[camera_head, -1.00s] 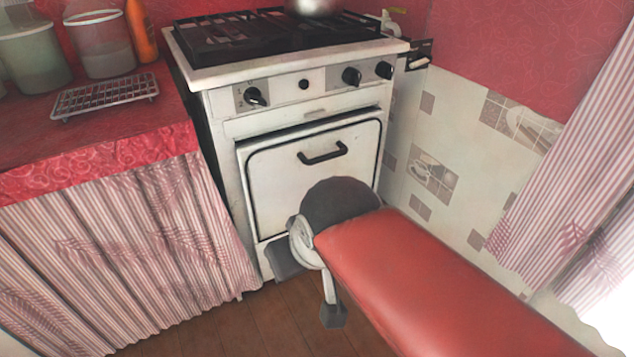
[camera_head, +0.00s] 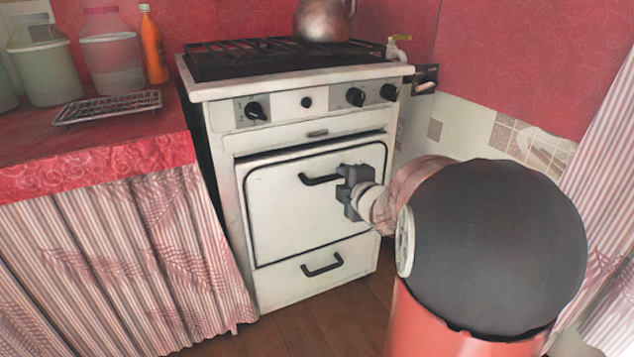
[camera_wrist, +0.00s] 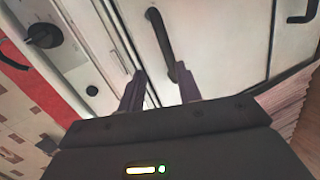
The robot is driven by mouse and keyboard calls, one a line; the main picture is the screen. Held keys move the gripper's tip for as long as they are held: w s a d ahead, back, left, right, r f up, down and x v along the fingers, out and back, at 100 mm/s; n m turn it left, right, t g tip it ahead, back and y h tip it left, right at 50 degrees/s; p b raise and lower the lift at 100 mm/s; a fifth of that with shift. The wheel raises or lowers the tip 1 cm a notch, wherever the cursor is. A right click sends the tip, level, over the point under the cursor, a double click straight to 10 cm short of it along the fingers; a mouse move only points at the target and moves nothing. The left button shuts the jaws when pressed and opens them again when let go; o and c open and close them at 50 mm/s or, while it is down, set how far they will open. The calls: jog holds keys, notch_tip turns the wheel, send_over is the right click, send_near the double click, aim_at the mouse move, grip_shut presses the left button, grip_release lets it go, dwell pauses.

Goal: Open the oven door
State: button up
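The oven door (camera_head: 290,215) is a white panel with a dark outline on the front of the white stove, and it looks shut. Its black bar handle (camera_head: 318,181) is near the top; it also shows in the wrist view (camera_wrist: 158,32). My gripper (camera_head: 346,186) is at the right end of this handle in the head view. In the wrist view my gripper (camera_wrist: 160,80) is open, with the handle's near end lying between its two fingers. I cannot tell whether either finger touches it.
A lower drawer (camera_head: 300,280) with its own black handle is under the door. Black knobs (camera_head: 254,110) line the panel above. A curtained counter (camera_head: 110,160) with jars and a wire rack stands at left. A kettle (camera_head: 322,18) sits on the hob. Wood floor shows in front.

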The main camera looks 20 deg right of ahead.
aim_at(332, 178)
jog(key=w+f, duration=0.1)
jog(key=w, duration=0.1)
jog(key=w+f+n+y, duration=0.1)
jog(key=w, duration=0.2)
jog(key=w+d+f+n, duration=0.1)
jog(key=w, duration=0.2)
jog(key=shift+w+f+t+y+b, duration=0.15)
jog(key=shift+f+t+y+b, duration=0.1)
jog(key=shift+t+y+b, duration=0.1)
grip_shut()
